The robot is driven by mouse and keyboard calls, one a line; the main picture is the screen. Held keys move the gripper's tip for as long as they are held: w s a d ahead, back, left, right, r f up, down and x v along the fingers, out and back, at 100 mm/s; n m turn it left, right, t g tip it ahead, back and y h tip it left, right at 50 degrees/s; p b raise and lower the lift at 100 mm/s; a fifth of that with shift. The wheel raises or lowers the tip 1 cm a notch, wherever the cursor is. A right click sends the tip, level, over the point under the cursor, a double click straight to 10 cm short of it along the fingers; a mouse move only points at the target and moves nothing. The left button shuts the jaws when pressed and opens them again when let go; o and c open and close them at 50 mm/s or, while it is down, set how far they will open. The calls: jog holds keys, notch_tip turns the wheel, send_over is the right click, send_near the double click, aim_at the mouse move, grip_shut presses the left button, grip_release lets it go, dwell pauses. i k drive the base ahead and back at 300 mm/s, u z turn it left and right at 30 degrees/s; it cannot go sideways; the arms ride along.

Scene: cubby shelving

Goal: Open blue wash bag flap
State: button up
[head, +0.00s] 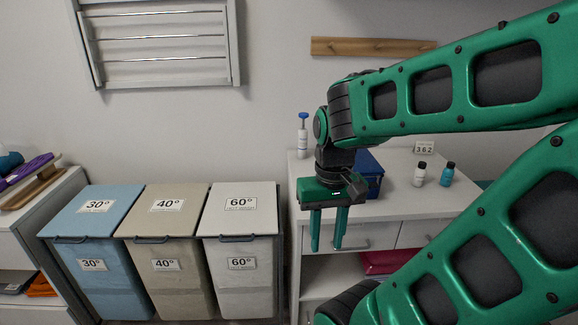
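A light blue bin (110,278) stands at the left of a row of three. Its flap-like lid (97,207) is marked 30° and lies closed, with a dark handle (69,240) along its front edge. My gripper (326,248) points down in front of the white cabinet, well to the right of the blue bin. Its two green fingers are apart with nothing between them. A dark blue object (371,168) on the cabinet top is partly hidden behind my gripper, so I cannot tell what it is.
A beige 40° bin (173,280) and a whitish 60° bin (241,285) stand beside the blue one, lids closed. The white cabinet (415,205) holds small bottles (420,174) and a spray bottle (302,140). A side shelf (25,225) borders the blue bin on the left.

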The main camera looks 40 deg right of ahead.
aim_at(366, 164)
jog(key=u, duration=1)
jog(key=i, duration=0.95)
jog(key=z, duration=2.35)
